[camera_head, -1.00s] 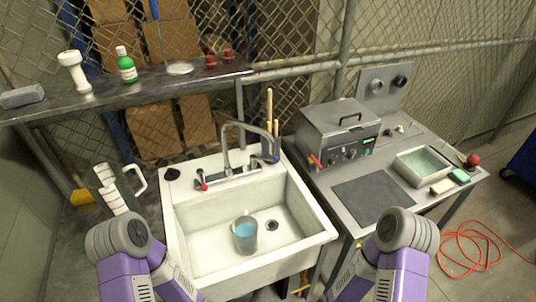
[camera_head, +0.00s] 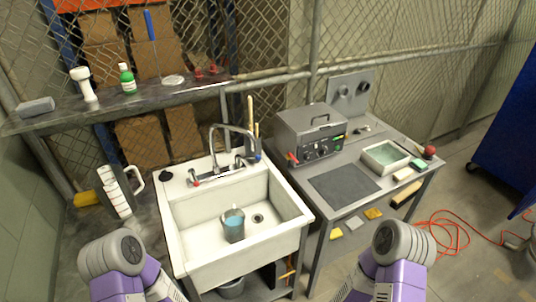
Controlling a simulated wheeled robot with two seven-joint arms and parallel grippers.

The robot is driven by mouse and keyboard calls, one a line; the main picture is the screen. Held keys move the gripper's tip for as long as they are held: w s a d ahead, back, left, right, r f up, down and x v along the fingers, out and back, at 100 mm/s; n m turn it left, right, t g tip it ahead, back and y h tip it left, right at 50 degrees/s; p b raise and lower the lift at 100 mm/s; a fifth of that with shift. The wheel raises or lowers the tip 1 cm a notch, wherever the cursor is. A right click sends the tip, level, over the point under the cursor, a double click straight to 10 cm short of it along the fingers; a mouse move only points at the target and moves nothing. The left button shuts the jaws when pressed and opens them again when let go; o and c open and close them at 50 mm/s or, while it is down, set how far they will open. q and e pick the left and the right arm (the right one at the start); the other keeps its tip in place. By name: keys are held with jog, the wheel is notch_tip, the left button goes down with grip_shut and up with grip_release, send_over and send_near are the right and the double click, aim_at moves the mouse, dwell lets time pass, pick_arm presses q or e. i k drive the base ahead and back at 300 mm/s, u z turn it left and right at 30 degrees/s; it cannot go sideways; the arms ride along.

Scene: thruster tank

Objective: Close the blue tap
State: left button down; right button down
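The blue tap (camera_head: 257,157) is a small blue-ended handle at the right of the faucet (camera_head: 232,127) on the white sink (camera_head: 290,204). The red tap (camera_head: 195,183) is at the faucet's left. A clear cup (camera_head: 233,226) with bluish water stands in the basin, left of the drain. I cannot make out a water stream from the spout or how far the blue tap is turned. Both my arms show only as purple and grey links at the bottom of the view, apart from the sink. Neither gripper is in view.
A metal table (camera_head: 368,191) with a grey control box (camera_head: 310,135) and a water tray (camera_head: 386,157) stands right of the sink. A shelf (camera_head: 150,96) with bottles is behind at left. A red hose (camera_head: 450,232) lies on the floor.

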aim_at(238, 157)
jog(key=z, duration=1.6)
jog(key=i, duration=1.3)
jog(key=u, duration=1.4)
